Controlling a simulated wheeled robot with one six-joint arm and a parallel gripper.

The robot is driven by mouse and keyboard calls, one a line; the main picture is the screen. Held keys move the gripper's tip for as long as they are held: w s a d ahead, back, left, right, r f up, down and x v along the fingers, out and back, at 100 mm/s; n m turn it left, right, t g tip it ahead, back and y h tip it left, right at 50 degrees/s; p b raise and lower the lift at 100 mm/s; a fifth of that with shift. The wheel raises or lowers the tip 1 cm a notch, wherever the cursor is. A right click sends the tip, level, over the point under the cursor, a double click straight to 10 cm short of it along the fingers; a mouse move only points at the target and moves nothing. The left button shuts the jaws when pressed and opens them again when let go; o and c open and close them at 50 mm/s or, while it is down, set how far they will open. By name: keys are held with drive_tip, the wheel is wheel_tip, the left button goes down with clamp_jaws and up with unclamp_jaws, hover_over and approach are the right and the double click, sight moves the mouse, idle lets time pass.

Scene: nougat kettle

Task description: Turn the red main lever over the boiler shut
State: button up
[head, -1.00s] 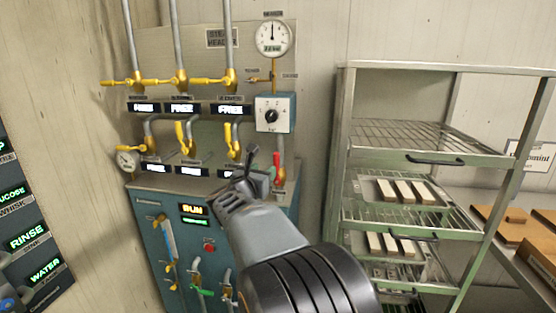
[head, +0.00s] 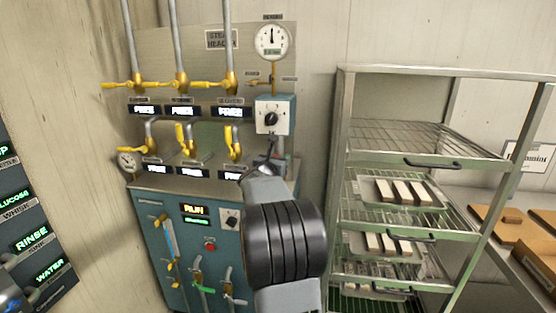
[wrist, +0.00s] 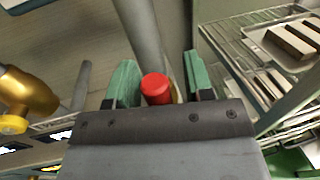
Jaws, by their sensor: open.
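The red main lever (wrist: 155,88) shows in the wrist view with its round red end toward the camera. It lies between the two green finger pads of my gripper (wrist: 160,76), which are open on either side of it. I cannot tell whether either pad touches it. A grey pipe (wrist: 142,35) rises behind the lever. In the head view my gripper (head: 268,163) is at the right end of the boiler top, below the knob box, and hides the lever. The teal boiler (head: 165,205) stands below.
Yellow valve levers (head: 182,138) are on the pipes to the left; a brass valve (wrist: 30,90) is near my gripper's left side. A knob box (head: 273,115) and gauge (head: 272,41) are above. A metal rack (head: 345,150) with trays stands close on the right.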

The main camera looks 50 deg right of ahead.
clamp_jaws()
idle(0.4)
drive_tip(key=shift+a, duration=0.1)
